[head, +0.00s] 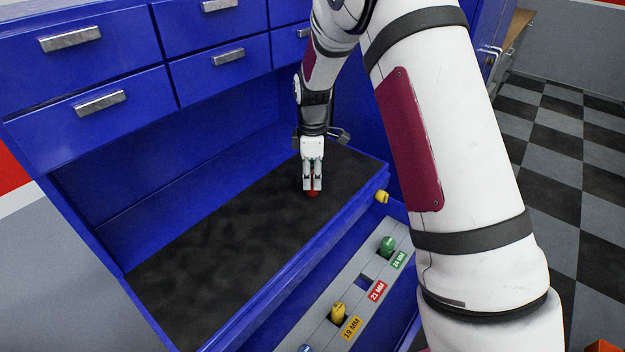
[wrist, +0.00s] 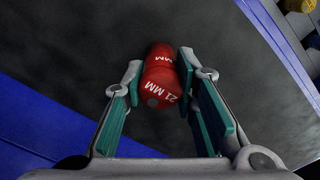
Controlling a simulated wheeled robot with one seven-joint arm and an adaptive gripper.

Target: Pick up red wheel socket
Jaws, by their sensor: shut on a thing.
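The red wheel socket, marked 21 MM, shows clearly in the wrist view (wrist: 160,85), lying between the two fingers. I cannot tell whether the socket touches the mat.
Below the mat's front edge an open blue drawer holds a grey tray (head: 318,325) with a green socket (head: 388,245), a yellow socket (head: 338,311) and an empty slot by the red 21 MM label (head: 377,291). Blue drawer fronts (head: 120,107) rise behind the mat. The mat's left part is clear.

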